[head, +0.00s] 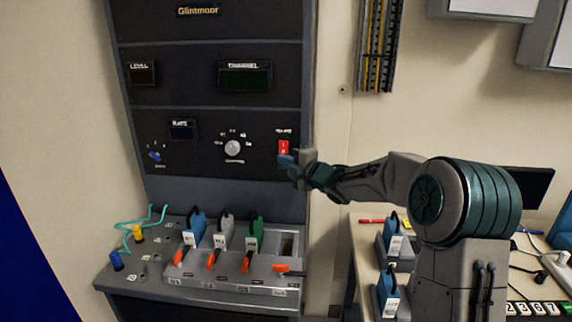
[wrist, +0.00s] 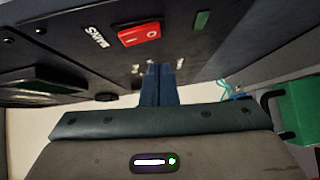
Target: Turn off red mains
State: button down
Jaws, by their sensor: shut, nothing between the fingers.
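The red mains switch (head: 283,148) is a small rocker at the right of the rack's lower black panel. In the wrist view the red switch (wrist: 140,34) lies near the top, with white marks on its face and the word MAINS beside it. I cannot tell which side of the rocker is pressed in. My gripper (head: 286,160) is shut and empty, its blue fingertips at the switch's lower edge in the head view. In the wrist view the fingertips (wrist: 158,68) point at the panel, a little to one side of the switch. I cannot tell whether they touch the panel.
A round white knob (head: 232,148) and a blue knob (head: 155,156) share the panel. Below, a sloped shelf (head: 130,280) carries blue, grey and green plug modules with orange levers (head: 214,262). A desk with more blue modules (head: 394,232) stands at right.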

jog(key=b+v, duration=0.2)
jog(key=v, duration=0.8)
jog(key=shift+s+f, duration=0.55)
jog(key=shift+f, duration=0.2)
jog(key=s+d+f+m+g+h, duration=0.1)
jog(key=s+d+f+m+h, duration=0.1)
jog(key=s+d+m+h, duration=0.5)
jog(key=s+d+f+m+g+h, duration=0.1)
jog(key=s+d+f+m+h, duration=0.3)
jog(key=m, duration=0.5)
jog(key=s+f+m+g, duration=0.3)
jog(key=s+m+g, duration=0.1)
jog(key=s, duration=0.8)
jog(key=s+f+m+g, duration=0.3)
jog(key=s+m+g, duration=0.1)
jog(key=s, duration=0.8)
jog(key=shift+s+m+h, duration=0.25)
jog(key=shift+m+h, duration=0.05)
jog(key=shift+m, duration=0.6)
jog(key=shift+d+f, duration=0.1)
